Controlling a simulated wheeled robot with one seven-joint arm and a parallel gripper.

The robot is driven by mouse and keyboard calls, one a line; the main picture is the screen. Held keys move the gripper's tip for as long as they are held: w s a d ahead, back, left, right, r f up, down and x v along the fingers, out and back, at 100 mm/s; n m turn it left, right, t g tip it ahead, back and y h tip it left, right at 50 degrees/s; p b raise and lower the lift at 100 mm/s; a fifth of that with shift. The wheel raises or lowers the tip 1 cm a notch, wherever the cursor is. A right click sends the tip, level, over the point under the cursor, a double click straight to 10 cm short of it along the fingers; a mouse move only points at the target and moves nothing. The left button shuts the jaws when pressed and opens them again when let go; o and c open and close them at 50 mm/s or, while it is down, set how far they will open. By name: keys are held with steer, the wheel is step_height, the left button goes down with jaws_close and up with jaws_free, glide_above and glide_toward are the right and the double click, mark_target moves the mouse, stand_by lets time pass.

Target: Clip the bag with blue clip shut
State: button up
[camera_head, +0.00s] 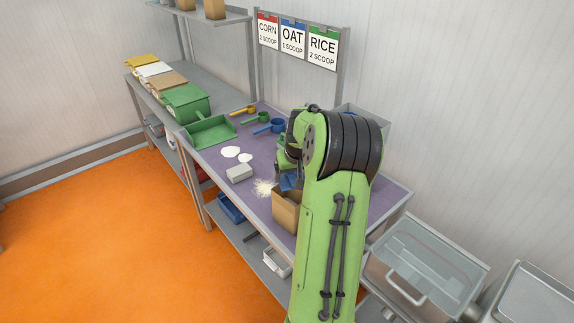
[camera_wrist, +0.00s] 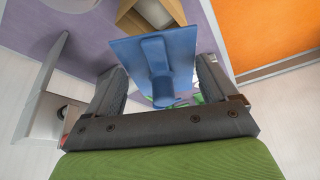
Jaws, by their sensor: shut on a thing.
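My gripper (camera_wrist: 160,88) is shut on the blue clip (camera_wrist: 153,52), which has a flat square face toward the wrist camera and a stub between the fingers. In the head view the clip (camera_head: 290,182) shows just above the brown paper bag (camera_head: 286,212), partly hidden by my arm. The bag stands upright on the purple table top near its front edge. In the wrist view the bag (camera_wrist: 127,20) is just beyond the clip, its top open with pale contents inside. I cannot tell whether the clip touches the bag.
White powder (camera_head: 264,187) is spilled beside the bag. A grey block (camera_head: 239,173) and white patches (camera_head: 230,152) lie to its left. Farther back are a green tray (camera_head: 210,131) and yellow, green and blue scoops (camera_head: 277,125). Lidded coloured bins (camera_head: 186,101) stand at the left.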

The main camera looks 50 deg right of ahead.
step_height(320, 180, down, 7)
steer(key=b, duration=0.5)
steer(key=shift+b, duration=0.3)
stand_by(1.6)
steer(key=o, duration=0.8)
steer(key=shift+r, duration=0.1)
steer(key=shift+r+p, duration=2.75)
steer(key=shift+r, duration=0.75)
steer(key=shift+f, duration=0.1)
steer(key=shift+c, duration=0.3)
